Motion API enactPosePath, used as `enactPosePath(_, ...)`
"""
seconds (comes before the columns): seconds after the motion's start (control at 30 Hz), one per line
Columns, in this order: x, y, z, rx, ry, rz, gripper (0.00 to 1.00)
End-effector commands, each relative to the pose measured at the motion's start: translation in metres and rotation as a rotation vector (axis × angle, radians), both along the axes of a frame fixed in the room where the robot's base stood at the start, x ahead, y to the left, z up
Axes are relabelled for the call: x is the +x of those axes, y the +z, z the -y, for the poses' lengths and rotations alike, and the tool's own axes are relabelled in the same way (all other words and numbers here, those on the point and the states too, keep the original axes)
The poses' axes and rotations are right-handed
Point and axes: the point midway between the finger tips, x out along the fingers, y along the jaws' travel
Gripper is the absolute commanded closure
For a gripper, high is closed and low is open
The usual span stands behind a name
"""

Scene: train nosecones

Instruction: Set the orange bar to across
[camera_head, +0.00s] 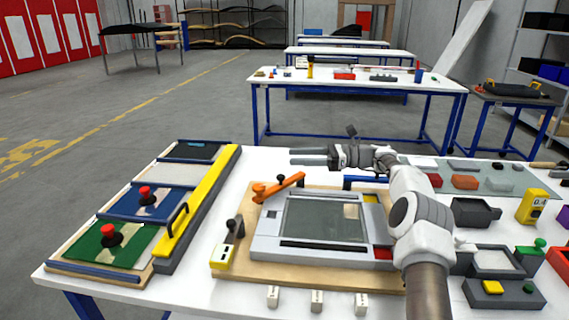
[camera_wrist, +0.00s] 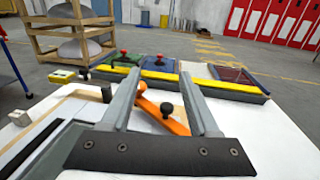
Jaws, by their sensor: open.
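The orange bar (camera_head: 284,186) lies at a slant along the back left edge of a grey framed panel (camera_head: 265,241) on a wooden board. It has an orange knob at its left end and a small black knob (camera_head: 280,178) near its middle. My gripper (camera_head: 293,156) is open and empty, with its fingers pointing left above and behind the bar. In the wrist view the orange bar (camera_wrist: 150,109) and its black knob (camera_wrist: 167,110) show between my two open fingers (camera_wrist: 160,76), beyond the gripper's base. I see no contact.
A yellow bar with a black handle (camera_head: 178,219) runs beside green and blue panels with red knobs on the left. A yellow box with a dark lever (camera_head: 226,250) stands on the board's left. Small blocks and trays crowd the right.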

Motion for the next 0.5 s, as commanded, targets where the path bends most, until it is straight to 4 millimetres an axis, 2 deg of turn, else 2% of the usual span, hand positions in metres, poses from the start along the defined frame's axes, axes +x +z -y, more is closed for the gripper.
enactPosePath(0.03, -0.004, 0.009, 0.011, -0.001, -0.002, 0.001, 0.39)
enactPosePath(0.2, -0.016, 0.026, 0.037, 0.000, -0.001, 0.001, 0.39)
enactPosePath(0.33, -0.021, 0.032, 0.049, 0.000, -0.001, -0.001, 0.39)
enactPosePath(0.5, -0.024, 0.036, 0.055, 0.000, 0.002, -0.001, 0.39)
